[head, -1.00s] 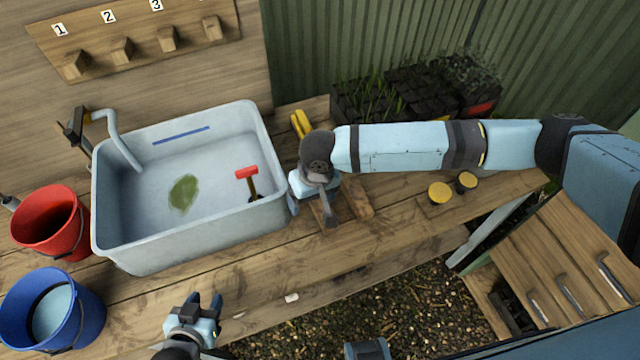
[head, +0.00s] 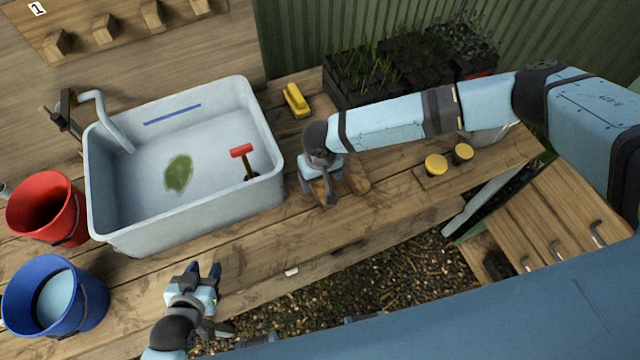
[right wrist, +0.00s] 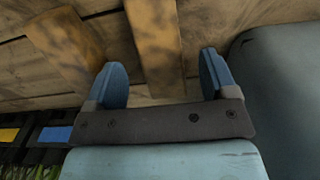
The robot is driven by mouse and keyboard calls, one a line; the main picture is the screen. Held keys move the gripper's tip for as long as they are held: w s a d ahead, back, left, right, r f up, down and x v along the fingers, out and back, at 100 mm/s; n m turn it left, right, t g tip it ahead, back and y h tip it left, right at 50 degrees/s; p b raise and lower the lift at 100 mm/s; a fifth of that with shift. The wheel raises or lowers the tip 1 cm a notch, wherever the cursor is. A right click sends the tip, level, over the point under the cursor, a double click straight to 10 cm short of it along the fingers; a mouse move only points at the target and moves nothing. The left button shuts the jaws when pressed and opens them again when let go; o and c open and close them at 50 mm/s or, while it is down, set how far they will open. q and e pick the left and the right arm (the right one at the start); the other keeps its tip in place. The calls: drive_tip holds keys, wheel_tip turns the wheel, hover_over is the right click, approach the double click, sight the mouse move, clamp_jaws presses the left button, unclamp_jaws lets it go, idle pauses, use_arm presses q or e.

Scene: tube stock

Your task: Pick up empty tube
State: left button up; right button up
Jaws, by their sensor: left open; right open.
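I cannot make out an empty tube for certain in either view. Black trays of small pots with green plants (head: 370,88) stand at the back of the bench; single tubes in them are too small to tell apart. My right gripper (head: 317,188) is open over wooden slats (head: 346,180) to the right of the sink. My left gripper (head: 204,270) is open and empty over the bench's front part, before the sink.
A grey sink (head: 190,218) holds a red-headed tool (head: 242,151) and a green patch. A yellow object (head: 296,101) lies behind my right gripper. Two yellow-topped pots (head: 436,165) stand to its right. Red (head: 48,208) and blue (head: 55,295) buckets stand left.

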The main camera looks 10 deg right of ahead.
sight(320, 183)
drive_tip(key=shift+f, duration=1.95)
drive_tip(key=c, duration=1)
drive_tip(key=shift+r, duration=0.15)
wheel_tip(320, 183, up, 20)
drive_tip(key=shift+f+b, duration=0.1)
drive_tip(key=shift+b, duration=0.4)
